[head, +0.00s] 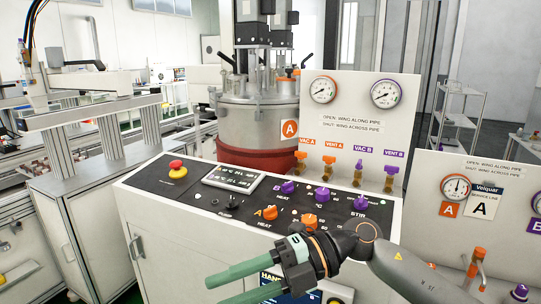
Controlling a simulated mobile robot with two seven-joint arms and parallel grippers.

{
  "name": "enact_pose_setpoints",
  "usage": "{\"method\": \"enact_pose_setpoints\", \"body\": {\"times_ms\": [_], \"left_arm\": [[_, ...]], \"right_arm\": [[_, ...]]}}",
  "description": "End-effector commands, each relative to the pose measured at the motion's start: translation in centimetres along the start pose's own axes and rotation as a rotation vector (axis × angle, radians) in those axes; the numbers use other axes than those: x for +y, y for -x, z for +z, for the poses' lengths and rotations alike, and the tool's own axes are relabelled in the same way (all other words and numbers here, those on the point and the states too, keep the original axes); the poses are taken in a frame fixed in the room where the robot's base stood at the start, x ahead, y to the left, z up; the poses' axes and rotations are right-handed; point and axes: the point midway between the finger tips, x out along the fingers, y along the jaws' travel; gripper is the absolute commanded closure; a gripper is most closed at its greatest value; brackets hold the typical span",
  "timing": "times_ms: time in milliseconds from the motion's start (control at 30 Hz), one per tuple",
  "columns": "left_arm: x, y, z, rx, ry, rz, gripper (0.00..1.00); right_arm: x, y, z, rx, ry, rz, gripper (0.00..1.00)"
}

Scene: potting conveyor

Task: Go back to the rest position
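My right gripper (215,292) shows at the bottom centre, its arm coming in from the right. Its two green fingers point to the lower left and are apart, with nothing seen between them. The gripper is in front of the near side of a white control console (160,235); I cannot tell how far from it. My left gripper is not in view.
The console has a red stop button (176,165), a display (234,178) and several orange and purple knobs. Behind it stand a gauge panel (350,92) with small valves and a steel vessel (258,115). A second gauge panel (500,185) stands at right.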

Motion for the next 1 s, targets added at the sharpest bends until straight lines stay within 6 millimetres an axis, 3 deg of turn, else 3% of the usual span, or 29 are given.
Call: {"method": "enact_pose_setpoints", "body": {"times_ms": [100, 267, 367, 467, 567, 733, 867, 1000], "left_arm": [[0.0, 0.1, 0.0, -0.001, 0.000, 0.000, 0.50], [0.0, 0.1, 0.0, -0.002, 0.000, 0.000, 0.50], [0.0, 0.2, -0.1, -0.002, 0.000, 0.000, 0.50], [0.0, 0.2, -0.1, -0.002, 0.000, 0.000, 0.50], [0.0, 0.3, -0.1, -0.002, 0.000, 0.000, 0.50], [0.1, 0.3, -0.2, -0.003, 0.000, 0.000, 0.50], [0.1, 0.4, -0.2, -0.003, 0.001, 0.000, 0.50], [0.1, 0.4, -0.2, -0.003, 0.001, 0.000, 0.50]], "right_arm": [[0.6, -0.9, 0.1, -0.012, -0.094, 0.281, 0.56], [0.4, 0.4, 1.8, -0.111, -0.252, 0.619, 0.56], [-1.3, 2.1, 3.5, -0.214, -0.378, 0.804, 0.56], [-4.3, 4.2, 5.2, -0.344, -0.523, 0.961, 0.56], [-8.9, 6.2, 6.5, -0.494, -0.685, 1.085, 0.56], [-19.4, 9.0, 6.5, -0.779, -0.998, 1.214, 0.56], [-28.8, 10.1, 3.9, -1.005, -1.262, 1.235, 0.56], [-37.7, 10.1, -1.0, -1.212, -1.528, 1.191, 0.56]]}}
